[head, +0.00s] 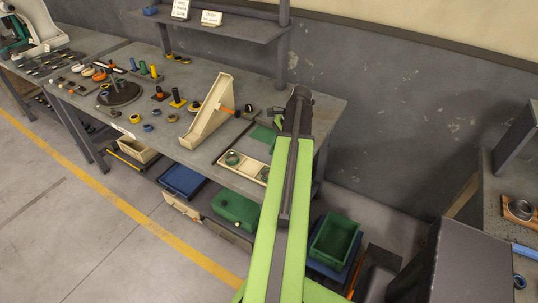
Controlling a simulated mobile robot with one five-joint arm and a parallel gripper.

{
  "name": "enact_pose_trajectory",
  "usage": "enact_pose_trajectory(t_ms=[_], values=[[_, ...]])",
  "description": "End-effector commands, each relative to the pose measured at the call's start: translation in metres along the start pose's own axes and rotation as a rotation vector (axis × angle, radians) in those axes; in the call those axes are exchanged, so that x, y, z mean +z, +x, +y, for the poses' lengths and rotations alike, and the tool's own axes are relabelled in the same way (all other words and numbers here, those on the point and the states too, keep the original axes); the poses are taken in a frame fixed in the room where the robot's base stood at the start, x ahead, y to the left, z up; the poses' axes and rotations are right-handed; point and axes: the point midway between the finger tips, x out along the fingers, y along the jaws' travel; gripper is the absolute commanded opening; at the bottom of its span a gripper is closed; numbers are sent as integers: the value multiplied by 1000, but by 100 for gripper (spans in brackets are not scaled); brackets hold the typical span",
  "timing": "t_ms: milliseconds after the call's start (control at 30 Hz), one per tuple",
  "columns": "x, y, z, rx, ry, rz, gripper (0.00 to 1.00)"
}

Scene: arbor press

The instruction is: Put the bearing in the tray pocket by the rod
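A cream tray (246,172) with pockets lies near the front edge of the workbench, left of my arm. A dark green ring (232,158) sits in its left pocket. A small dark item shows at the tray's right end, partly beside my arm. I cannot tell for sure which ring is the bearing; a grey metal ring (520,208) also rests on a wooden block at the right. I cannot make out the rod clearly. My gripper (299,97) is over the bench's right part, beyond the tray; its fingers are too small and dark to read.
Several small coloured parts and a dark round turntable (119,93) fill the bench's left. A shelf (225,25) rises behind.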

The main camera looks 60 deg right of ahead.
Motion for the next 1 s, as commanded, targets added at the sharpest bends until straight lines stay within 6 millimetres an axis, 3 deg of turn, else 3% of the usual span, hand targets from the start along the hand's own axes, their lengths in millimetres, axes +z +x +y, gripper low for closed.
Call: enact_pose_trajectory(t_ms=[33,200,533,633,667,767,867,1000], values=[[4,-24,-1,0,2,0,18],[2,-45,0,0,0,0,18],[-1,-44,0,0,0,0,18],[13,-38,-4,10,-42,7,18],[24,-32,-7,18,-77,13,18],[86,-3,-20,65,-287,46,18],[172,36,-26,130,-593,90,18],[287,89,-11,219,-1038,140,18]])
